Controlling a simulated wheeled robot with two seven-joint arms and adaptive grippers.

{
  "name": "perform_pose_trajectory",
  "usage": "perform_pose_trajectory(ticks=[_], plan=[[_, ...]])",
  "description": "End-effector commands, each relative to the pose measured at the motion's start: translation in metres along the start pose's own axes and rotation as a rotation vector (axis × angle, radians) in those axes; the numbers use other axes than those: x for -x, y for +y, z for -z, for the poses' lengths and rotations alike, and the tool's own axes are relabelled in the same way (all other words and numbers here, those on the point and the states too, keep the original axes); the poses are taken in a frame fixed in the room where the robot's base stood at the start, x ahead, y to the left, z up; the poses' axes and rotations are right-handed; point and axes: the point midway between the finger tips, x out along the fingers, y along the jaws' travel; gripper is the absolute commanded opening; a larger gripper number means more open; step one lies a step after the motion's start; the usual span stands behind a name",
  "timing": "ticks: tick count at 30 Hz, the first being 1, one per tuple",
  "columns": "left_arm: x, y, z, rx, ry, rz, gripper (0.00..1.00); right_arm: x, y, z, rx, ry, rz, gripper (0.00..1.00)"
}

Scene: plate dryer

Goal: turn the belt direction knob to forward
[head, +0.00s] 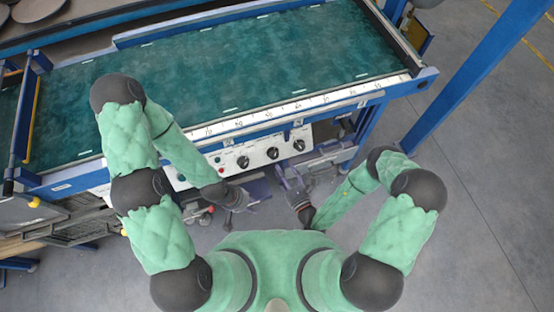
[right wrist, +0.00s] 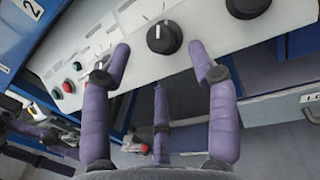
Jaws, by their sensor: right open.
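The control panel (head: 258,153) on the front of the belt machine carries a row of black knobs, one of them the middle knob (head: 272,153). In the right wrist view a large black knob (right wrist: 164,37) with a white mark pointing up lies beyond and between my fingertips. I cannot read which knob is for belt direction. My right gripper (head: 284,174) is open and empty, just below the panel; its purple fingers (right wrist: 160,62) are spread and apart from the knob. My left gripper (head: 250,190) is lower and to the left, its fingers unclear.
A red button (right wrist: 68,87) and a green button (right wrist: 77,65) sit at the panel's left. The green belt (head: 230,70) is empty. A blue post (head: 475,75) stands at the right.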

Motion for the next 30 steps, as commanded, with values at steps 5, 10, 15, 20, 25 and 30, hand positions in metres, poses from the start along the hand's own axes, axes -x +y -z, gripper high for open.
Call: perform_pose_trajectory(ticks=[5, 10, 15, 20, 25, 30], plan=[[-0.005, -0.002, 0.0, 0.0, 0.0, 0.0, 0.4, -0.023, 0.001, 0.0, 0.002, -0.003, -0.005, 0.6], [-0.01, -0.003, 0.0, 0.0, 0.0, 0.0, 0.4, -0.043, 0.001, 0.0, 0.002, -0.003, -0.002, 0.6], [-0.012, -0.004, 0.001, 0.0, 0.0, 0.0, 0.4, -0.056, 0.0, 0.0, 0.001, -0.003, -0.001, 0.6], [-0.013, -0.004, 0.001, 0.0, 0.0, 0.0, 0.4, -0.06, 0.0, -0.001, 0.0, -0.002, 0.001, 0.6], [-0.013, -0.004, 0.001, 0.0, 0.0, 0.0, 0.4, -0.06, 0.0, -0.001, 0.0, -0.001, 0.002, 0.6], [-0.013, -0.004, 0.001, 0.0, 0.0, 0.0, 0.4, -0.06, 0.0, -0.001, 0.0, -0.001, 0.001, 0.29]])
